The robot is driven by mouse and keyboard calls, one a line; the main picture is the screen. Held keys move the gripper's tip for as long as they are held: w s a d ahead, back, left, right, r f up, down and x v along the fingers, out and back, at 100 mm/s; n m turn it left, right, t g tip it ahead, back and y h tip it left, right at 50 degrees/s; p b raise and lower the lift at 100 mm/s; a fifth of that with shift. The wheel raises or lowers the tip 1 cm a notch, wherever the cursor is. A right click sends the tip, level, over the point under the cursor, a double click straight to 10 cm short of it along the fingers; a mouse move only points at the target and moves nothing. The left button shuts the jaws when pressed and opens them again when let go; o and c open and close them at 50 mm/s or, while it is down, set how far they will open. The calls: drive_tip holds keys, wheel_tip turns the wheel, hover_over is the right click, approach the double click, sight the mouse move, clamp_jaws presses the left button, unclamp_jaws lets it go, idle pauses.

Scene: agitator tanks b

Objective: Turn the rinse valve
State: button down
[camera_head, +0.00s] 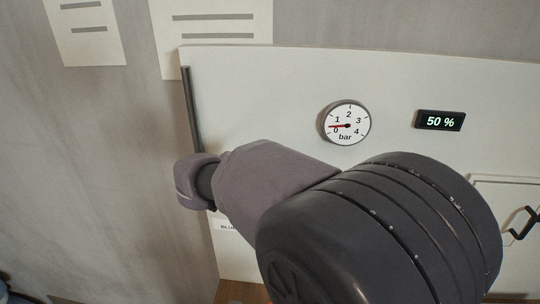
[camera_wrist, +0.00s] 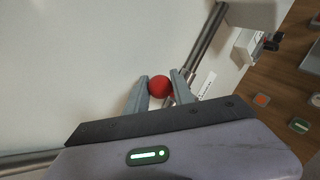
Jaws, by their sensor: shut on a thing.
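In the wrist view, the two grey fingers of my gripper (camera_wrist: 160,82) stand on either side of a round red knob (camera_wrist: 159,86), which appears to be the rinse valve's handle end. The gripper is shut on this knob. A dark grey pipe (camera_wrist: 208,38) runs from the upper right down to beside the right finger. In the head view, the upper part of the same pipe (camera_head: 192,110) shows along the panel's left edge. My arm hides the valve and the fingers there. The valve's body and lever are mostly hidden.
The white panel (camera_head: 270,90) carries a round bar gauge (camera_head: 347,123), its needle near the low end, and a display (camera_head: 439,121) reading 50 %. A black handle (camera_head: 521,222) is at the right. A partly covered label (camera_head: 228,225) sits below my arm. Wooden floor (camera_wrist: 262,78) shows at right.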

drive_tip(key=shift+a+n+h+p, duration=0.4)
drive_tip(key=shift+a+h+p, duration=0.1)
drive_tip(key=shift+a+p, duration=0.25)
drive_tip(key=shift+a+f+p, duration=0.1)
drive_tip(key=shift+p, duration=0.25)
drive_tip(key=shift+h, duration=0.3)
drive_tip(key=c, duration=1.3)
unclamp_jaws()
drive_tip(key=shift+f, duration=0.1)
drive_tip(key=shift+c, duration=0.2)
drive_tip(key=shift+o, duration=1.3)
drive_tip(key=shift+a, duration=0.25)
drive_tip(key=shift+s+d+r, duration=0.1)
drive_tip(key=shift+r, duration=0.15)
